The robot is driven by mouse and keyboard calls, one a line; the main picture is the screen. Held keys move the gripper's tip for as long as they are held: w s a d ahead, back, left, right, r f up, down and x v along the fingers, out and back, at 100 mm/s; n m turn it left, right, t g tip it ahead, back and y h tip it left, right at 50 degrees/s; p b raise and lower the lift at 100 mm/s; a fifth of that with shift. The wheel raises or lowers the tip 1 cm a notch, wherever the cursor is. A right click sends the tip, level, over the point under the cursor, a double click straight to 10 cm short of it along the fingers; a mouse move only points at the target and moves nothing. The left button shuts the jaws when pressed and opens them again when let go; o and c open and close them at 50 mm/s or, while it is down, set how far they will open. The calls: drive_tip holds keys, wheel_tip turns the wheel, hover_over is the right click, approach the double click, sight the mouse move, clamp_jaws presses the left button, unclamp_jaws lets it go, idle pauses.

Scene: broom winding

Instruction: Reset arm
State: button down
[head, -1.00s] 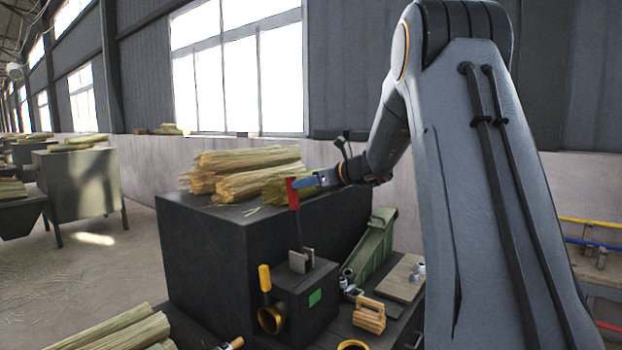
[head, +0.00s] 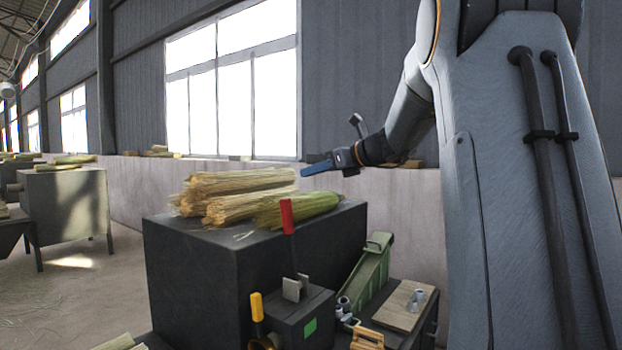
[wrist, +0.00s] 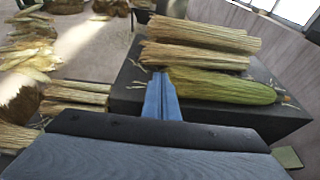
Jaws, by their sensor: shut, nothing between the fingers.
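My gripper (head: 317,168) is shut and empty, its blue fingers pointing left in the head view. It is in the air above the right end of the dark block (head: 185,255), apart from the straw bundles (head: 225,192) on top. A greener bundle (head: 298,208) lies at the front right of that pile. In the wrist view the shut blue fingers (wrist: 162,98) appear in front of the dark block's top and the bundles. The red-handled lever (head: 287,216) stands upright on a small dark box (head: 290,318), below and left of my gripper and clear of it.
A green sloped tool (head: 370,270), a board (head: 402,306) with small metal parts and a wooden-handled piece (head: 367,340) sit at the lower right. A yellow handle (head: 257,307) rises left of the small box. A wall and windows stand behind; open air surrounds my gripper.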

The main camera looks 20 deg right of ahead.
idle(0.3)
drive_tip(key=s+a+f+n+g+h, duration=0.1)
drive_tip(key=s+a+f+n+g, duration=0.35)
drive_tip(key=f, duration=0.75)
drive_tip(key=s+a+f+n+g+h, duration=0.2)
drive_tip(key=s+a+f+n, duration=0.55)
drive_tip(key=f, duration=0.45)
drive_tip(key=s+a+f+n+g+h, duration=0.2)
drive_tip(key=s+f+n, duration=0.6)
drive_tip(key=s, duration=0.3)
drive_tip(key=s+a+f+n+g+h, duration=0.2)
drive_tip(key=s+f+n, duration=0.5)
drive_tip(key=s+n, duration=0.3)
drive_tip(key=shift+s+a+f, duration=0.3)
drive_tip(key=shift+s+f, duration=0.1)
drive_tip(key=shift+s, duration=0.45)
drive_tip(key=shift+g, duration=0.25)
